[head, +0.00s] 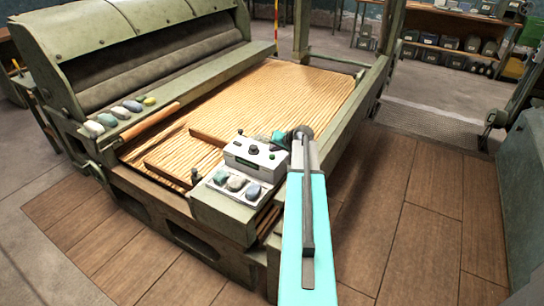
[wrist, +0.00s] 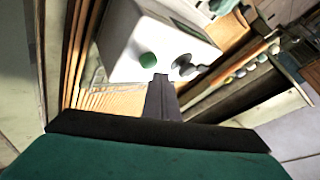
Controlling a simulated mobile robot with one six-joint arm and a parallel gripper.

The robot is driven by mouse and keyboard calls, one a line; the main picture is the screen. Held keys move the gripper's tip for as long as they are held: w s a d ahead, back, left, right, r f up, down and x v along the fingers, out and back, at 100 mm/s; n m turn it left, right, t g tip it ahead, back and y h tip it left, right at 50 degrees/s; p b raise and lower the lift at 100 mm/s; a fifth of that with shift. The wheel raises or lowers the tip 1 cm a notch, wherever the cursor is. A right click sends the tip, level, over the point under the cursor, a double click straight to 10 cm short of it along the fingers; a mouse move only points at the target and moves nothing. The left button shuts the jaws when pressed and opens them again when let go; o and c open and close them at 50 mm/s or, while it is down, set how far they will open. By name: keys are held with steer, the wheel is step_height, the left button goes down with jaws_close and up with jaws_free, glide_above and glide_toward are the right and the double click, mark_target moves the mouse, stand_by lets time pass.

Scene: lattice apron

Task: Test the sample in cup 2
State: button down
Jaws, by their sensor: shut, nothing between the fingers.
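The white tester box (head: 255,158) stands at the front corner of the machine, with dark knobs and a green button on it. In front of it a pale tray holds three cups with stone-like samples; the middle one (head: 236,183) holds a greyish stone. I cannot read any cup number. My gripper (wrist: 160,78) is shut and empty, its fingertips over the box's face beside the green button (wrist: 148,60) and a dark knob (wrist: 183,68). I cannot tell whether they touch. In the head view my gripper (head: 279,138) is partly hidden behind the box and arm.
Several coloured stones (head: 120,112) lie in a row on the left ledge, beside a wooden-looking roller (head: 150,120). The slatted wooden apron (head: 290,90) spreads behind the box. A side rail (head: 362,90) runs along its right. The plank floor (head: 410,215) at right is clear.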

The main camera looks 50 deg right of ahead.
mark_target(274, 157)
steer(key=shift+f+b, duration=0.95)
steer(key=shift+b, duration=0.05)
stand_by(1.2)
steer(key=shift+r, duration=0.1)
stand_by(0.4)
steer(key=shift+r+p, duration=0.35)
steer(key=shift+r, duration=0.5)
steer(key=shift+r, duration=0.1)
steer(key=shift+r+p, duration=1)
steer(key=shift+r, duration=1.4)
